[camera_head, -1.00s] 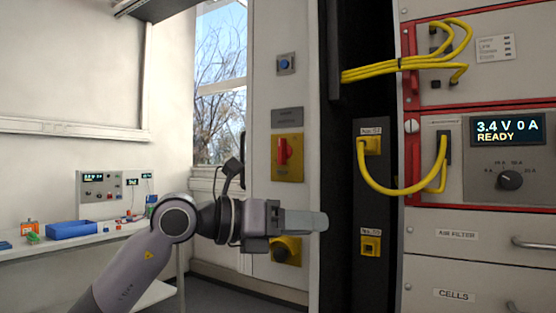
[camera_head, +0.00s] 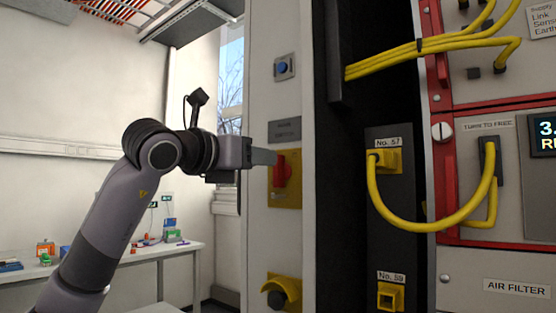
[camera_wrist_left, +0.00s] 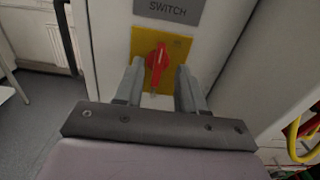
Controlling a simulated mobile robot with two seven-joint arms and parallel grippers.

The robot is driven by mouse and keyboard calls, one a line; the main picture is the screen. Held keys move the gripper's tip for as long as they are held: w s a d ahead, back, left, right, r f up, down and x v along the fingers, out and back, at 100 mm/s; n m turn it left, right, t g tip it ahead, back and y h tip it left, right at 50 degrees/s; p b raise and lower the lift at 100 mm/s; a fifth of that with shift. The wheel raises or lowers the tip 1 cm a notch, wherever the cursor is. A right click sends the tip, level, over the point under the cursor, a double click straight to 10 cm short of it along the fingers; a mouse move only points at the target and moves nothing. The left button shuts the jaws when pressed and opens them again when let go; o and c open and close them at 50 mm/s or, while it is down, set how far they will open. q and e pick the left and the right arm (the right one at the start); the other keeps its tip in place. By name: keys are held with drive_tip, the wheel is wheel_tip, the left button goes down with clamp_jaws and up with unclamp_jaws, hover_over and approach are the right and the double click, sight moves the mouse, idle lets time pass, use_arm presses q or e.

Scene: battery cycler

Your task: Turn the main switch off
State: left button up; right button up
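The main switch is a red rotary handle (camera_head: 281,171) on a yellow plate (camera_head: 286,194), on the light grey cabinet panel below a grey label. In the left wrist view the red handle (camera_wrist_left: 157,62) stands nearly upright, tilted slightly, on its yellow plate (camera_wrist_left: 180,48). My left gripper (camera_head: 272,157) is level with the handle in the head view. In the left wrist view its two fingers (camera_wrist_left: 158,88) are apart, one on each side of the handle's lower part. I cannot tell whether they touch it. My right gripper is not in view.
A blue button (camera_head: 283,68) sits above the switch and a yellow-collared dark knob (camera_head: 279,293) below it. To the right, yellow cables (camera_head: 420,222) hang between a socket and the rack. A workbench (camera_head: 160,256) stands at the left.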

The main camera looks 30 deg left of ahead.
sight(279, 171)
use_arm(q)
drive_tip(key=w, duration=0.3)
drive_tip(key=w+p, duration=0.1)
drive_tip(key=w, duration=0.1)
drive_tip(key=shift+d, duration=0.25)
clamp_jaws()
